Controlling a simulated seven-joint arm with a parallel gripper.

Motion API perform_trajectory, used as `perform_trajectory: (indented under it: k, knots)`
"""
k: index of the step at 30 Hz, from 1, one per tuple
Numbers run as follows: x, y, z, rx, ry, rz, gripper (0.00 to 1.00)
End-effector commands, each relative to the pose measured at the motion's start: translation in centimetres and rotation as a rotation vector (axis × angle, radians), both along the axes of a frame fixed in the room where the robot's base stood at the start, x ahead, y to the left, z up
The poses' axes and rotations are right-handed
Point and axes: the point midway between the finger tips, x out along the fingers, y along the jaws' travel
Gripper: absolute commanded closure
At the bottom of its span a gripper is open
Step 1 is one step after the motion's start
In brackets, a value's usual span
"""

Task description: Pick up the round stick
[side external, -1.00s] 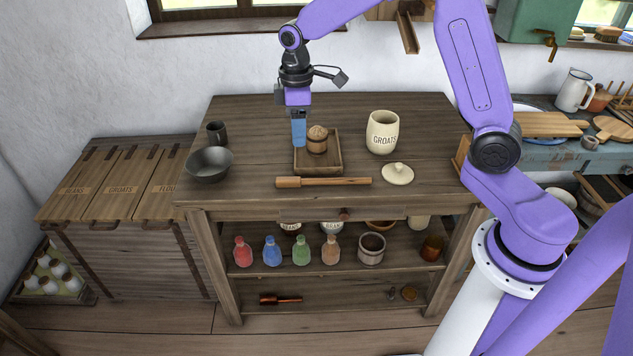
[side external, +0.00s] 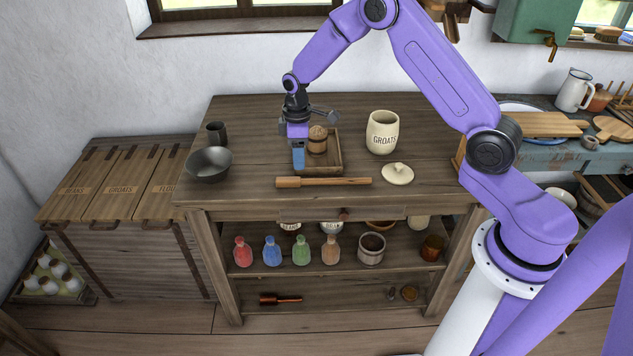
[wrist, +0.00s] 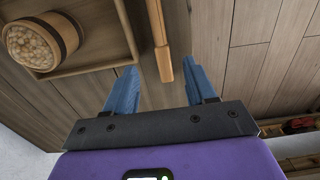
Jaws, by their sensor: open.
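The round stick (side external: 335,182) is a light brown wooden rod with a thicker handle at its left end. It lies along the front of the wooden table, left to right. In the wrist view the stick (wrist: 157,30) runs up from between the fingertips, its handle end nearest me. My gripper (side external: 298,168) points down just behind the handle end, beside the tray's front left corner. Its blue fingers (wrist: 160,82) are apart with nothing held between them. I cannot tell the exact height of the fingertips over the table.
A wooden tray (side external: 333,168) holding a small round tub (side external: 317,142) is close beside my gripper. A cream GROATS jar (side external: 382,134) and its lid (side external: 398,174) stand to the right. A dark bowl (side external: 208,165) and a dark cup (side external: 216,133) are left. Table between bowl and stick is clear.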

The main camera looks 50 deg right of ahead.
Motion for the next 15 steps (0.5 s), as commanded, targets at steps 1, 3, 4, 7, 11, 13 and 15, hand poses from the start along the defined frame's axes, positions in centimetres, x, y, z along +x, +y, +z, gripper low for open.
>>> perform_trajectory:
  k: [1, 3, 4, 7, 11, 13, 15]
  knots:
    - [0.0, 0.0, -0.8, -0.001, 0.002, 0.001, 0.45]
    - [0.0, 0.0, -1.5, -0.001, 0.001, 0.000, 0.45]
    - [0.0, 0.0, -1.7, 0.000, 0.000, 0.000, 0.45]
    - [0.0, 0.0, -2.2, 0.000, -0.001, 0.000, 0.45]
    - [0.0, 0.1, -3.2, 0.000, 0.001, 0.000, 0.45]
    - [-0.1, 0.2, -4.2, 0.000, 0.001, 0.000, 0.45]
    - [-0.1, 0.2, -5.2, 0.000, 0.003, 0.001, 0.45]
